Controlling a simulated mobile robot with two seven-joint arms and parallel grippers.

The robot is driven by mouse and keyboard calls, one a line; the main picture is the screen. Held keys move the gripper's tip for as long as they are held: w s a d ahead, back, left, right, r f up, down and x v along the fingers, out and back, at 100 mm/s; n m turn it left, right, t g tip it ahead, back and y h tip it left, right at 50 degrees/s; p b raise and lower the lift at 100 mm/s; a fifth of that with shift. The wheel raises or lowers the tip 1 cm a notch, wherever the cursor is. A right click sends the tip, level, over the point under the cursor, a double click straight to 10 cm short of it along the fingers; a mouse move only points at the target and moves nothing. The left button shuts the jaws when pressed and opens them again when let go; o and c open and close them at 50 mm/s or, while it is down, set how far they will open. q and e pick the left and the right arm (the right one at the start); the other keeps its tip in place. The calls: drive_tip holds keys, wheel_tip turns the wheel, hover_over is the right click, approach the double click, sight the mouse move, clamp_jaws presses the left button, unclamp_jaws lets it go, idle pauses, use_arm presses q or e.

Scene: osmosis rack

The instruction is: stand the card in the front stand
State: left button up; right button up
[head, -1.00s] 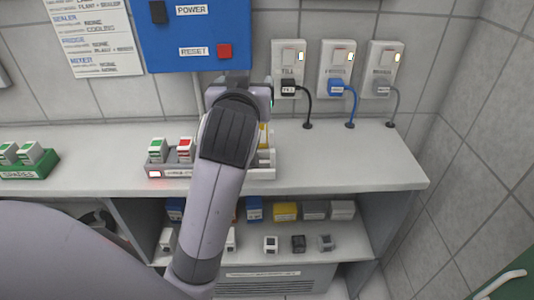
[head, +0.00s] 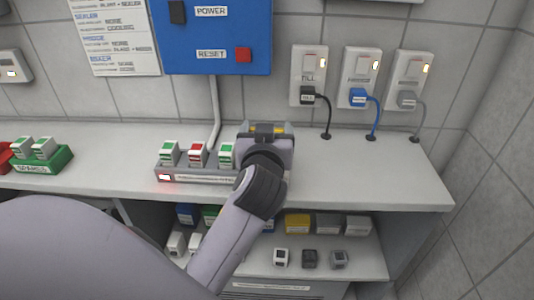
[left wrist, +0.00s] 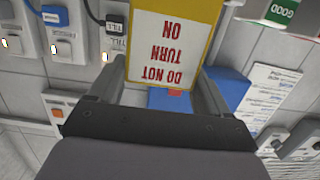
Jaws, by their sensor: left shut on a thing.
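My left gripper (head: 266,133) is above the counter at the right end of the cartridge rack. It is shut on the card, of which a yellow edge (head: 268,128) shows in the head view. In the left wrist view, the white card with a yellow border (left wrist: 165,45) is between the fingers of the left gripper (left wrist: 165,85). Its red words, DO NOT TURN ON, appear upside down. I cannot make out the front stand in either view. My right gripper is not in view.
The rack (head: 205,178) holds green and red cartridges. A green spares tray (head: 60,163) stands at the left. Three wall switches with plugs (head: 358,98) are behind the counter (head: 390,180), whose right part is clear. A blue power box (head: 215,40) hangs above.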

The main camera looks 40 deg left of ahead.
use_arm(q)
drive_tip(key=shift+f+b, duration=0.35)
drive_tip(key=shift+f, duration=2.1)
drive_tip(key=shift+f, duration=0.1)
drive_tip(key=shift+f, duration=0.2)
drive_tip(key=o, duration=1)
drive_tip(key=shift+r, duration=0.15)
drive_tip(key=shift+r, duration=0.25)
drive_tip(key=shift+f, duration=0.1)
